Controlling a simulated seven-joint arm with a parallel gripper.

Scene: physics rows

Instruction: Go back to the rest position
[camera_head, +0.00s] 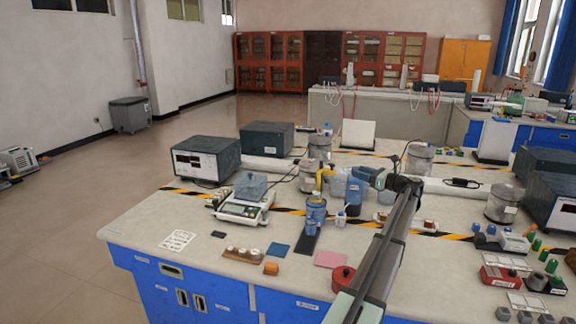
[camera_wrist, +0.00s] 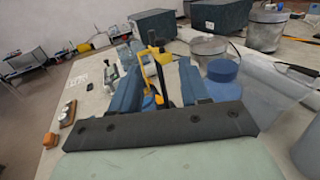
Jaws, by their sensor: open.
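My gripper (camera_head: 352,173) hangs over the middle of the lab bench (camera_head: 140,226), pointing left, with my arm reaching in from the front. In the wrist view my gripper (camera_wrist: 160,82) has its two blue fingers spread apart. A yellow upright part (camera_head: 322,176) stands just beyond the fingertips; in the wrist view it shows in the gap between the fingers (camera_wrist: 158,62). I cannot tell whether the fingers touch it.
A balance (camera_head: 243,207) stands left of the gripper. A red pot (camera_head: 342,277) sits beside my arm at the front. A metal canister (camera_head: 419,160) stands behind right, close to the arm.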

